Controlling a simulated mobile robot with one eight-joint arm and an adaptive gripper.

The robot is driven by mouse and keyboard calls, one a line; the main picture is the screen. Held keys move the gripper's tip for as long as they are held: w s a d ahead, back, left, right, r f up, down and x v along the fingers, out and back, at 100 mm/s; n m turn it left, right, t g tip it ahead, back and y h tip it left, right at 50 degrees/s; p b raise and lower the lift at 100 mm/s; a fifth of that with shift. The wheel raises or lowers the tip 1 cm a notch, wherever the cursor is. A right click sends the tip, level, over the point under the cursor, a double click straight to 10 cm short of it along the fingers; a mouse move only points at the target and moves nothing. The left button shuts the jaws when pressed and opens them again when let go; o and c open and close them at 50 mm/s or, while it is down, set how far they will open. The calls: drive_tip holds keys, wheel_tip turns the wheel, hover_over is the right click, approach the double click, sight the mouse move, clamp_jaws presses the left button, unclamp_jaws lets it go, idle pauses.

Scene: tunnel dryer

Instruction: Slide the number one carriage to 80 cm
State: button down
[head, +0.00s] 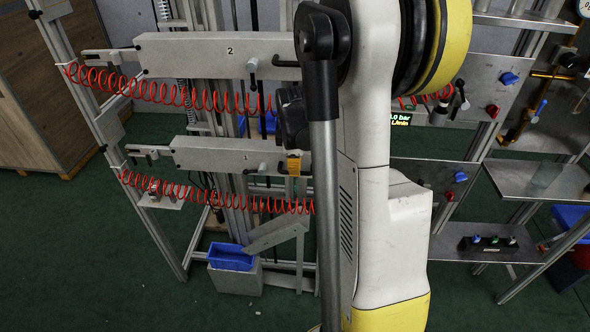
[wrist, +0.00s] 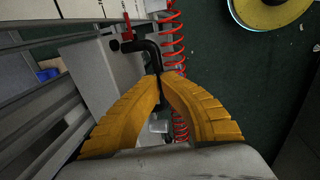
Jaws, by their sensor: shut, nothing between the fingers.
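Two long grey carriages sit on the frame in the head view. The upper one (head: 200,55) bears a 2. Red coiled hoses hang under both. My gripper's yellow fingers (wrist: 160,77) are shut and empty in the wrist view. Their tips are at a black bent handle (wrist: 150,48) on a grey block; whether they touch it is unclear. In the head view a bit of yellow finger (head: 294,165) shows at the lower carriage's right end; my arm hides the rest. No scale is readable.
A red coiled hose (wrist: 172,50) runs close beside the handle in the wrist view. A blue bin (head: 231,257) stands low under the carriages. Shelves with valves (head: 487,243) stand at the right. The green floor (head: 110,250) at lower left is clear.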

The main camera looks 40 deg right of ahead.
drive_tip(key=shift+f, duration=0.1)
drive_tip(key=c, duration=1.5)
unclamp_jaws()
drive_tip(key=shift+o, duration=0.2)
wheel_tip(320, 180, up, 12)
drive_tip(key=s+a, duration=0.1)
drive_tip(key=shift+s+a, duration=0.2)
drive_tip(key=shift+a, duration=0.1)
